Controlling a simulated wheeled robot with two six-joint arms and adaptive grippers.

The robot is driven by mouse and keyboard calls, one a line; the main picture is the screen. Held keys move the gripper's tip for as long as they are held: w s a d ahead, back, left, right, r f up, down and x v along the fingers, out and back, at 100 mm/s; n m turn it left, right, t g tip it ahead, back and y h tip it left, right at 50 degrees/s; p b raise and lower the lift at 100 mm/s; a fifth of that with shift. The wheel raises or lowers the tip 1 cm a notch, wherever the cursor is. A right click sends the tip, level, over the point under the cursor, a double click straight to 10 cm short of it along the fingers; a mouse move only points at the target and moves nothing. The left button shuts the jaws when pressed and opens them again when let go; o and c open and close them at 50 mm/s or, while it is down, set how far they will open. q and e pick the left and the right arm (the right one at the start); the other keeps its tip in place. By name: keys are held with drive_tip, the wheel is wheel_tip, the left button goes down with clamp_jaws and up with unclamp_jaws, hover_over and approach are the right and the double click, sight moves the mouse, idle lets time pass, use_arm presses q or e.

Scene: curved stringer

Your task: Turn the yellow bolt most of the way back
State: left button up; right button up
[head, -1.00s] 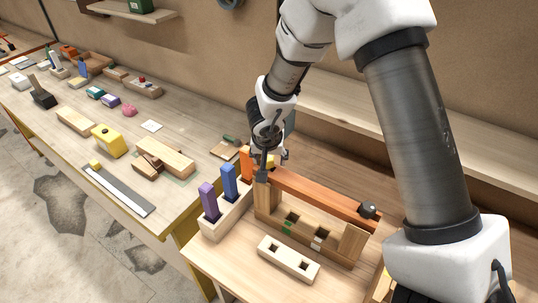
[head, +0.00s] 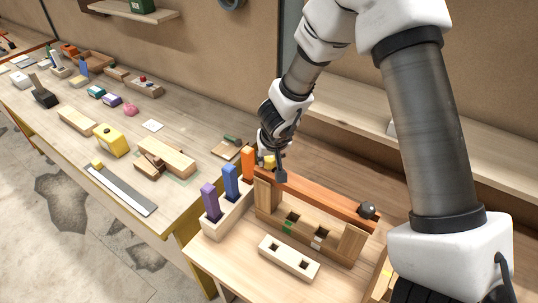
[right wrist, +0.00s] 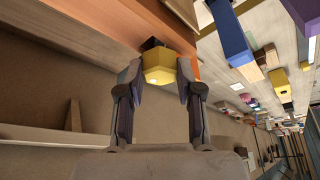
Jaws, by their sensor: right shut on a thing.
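The yellow bolt (head: 269,161) shows as a small patch beside my right gripper, at the left end of the orange-brown stringer bar (head: 318,196). In the right wrist view its faceted yellow head (right wrist: 159,68) sits between my fingers, with a dark part behind it against the wood. My right gripper (right wrist: 160,88) is shut on the bolt head, one finger on each side. In the head view my right gripper (head: 274,166) partly hides the bolt. How far the bolt is turned cannot be told. My left gripper is not in view.
A dark knob (head: 368,210) stands at the bar's right end. A pale rack (head: 233,214) with purple, blue and orange pegs stands close left of the bar. A pale block with two holes (head: 289,258) lies in front. The long bench at left holds many parts.

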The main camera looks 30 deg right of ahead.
drive_tip(key=shift+s+d+r+n+y+p, duration=0.1)
drive_tip(key=shift+r+n+y+p, duration=0.15)
drive_tip(key=shift+n, duration=0.25)
drive_tip(key=shift+r+n+y+p, duration=0.15)
drive_tip(key=shift+n+p, duration=0.15)
drive_tip(key=shift+n, duration=0.2)
drive_tip(key=shift+d+f+n+y, duration=0.1)
drive_tip(key=shift+f+n+y, duration=0.1)
drive_tip(key=shift+n, duration=0.4)
drive_tip(key=shift+f+n+y, duration=0.15)
drive_tip(key=shift+n+y, duration=0.05)
drive_tip(key=shift+n, duration=0.4)
drive_tip(key=shift+t, duration=0.3)
drive_tip(key=shift+r+n+y, duration=0.1)
drive_tip(key=shift+n+y, duration=0.4)
drive_tip(key=shift+n, duration=0.7)
drive_tip(key=o, duration=1.2)
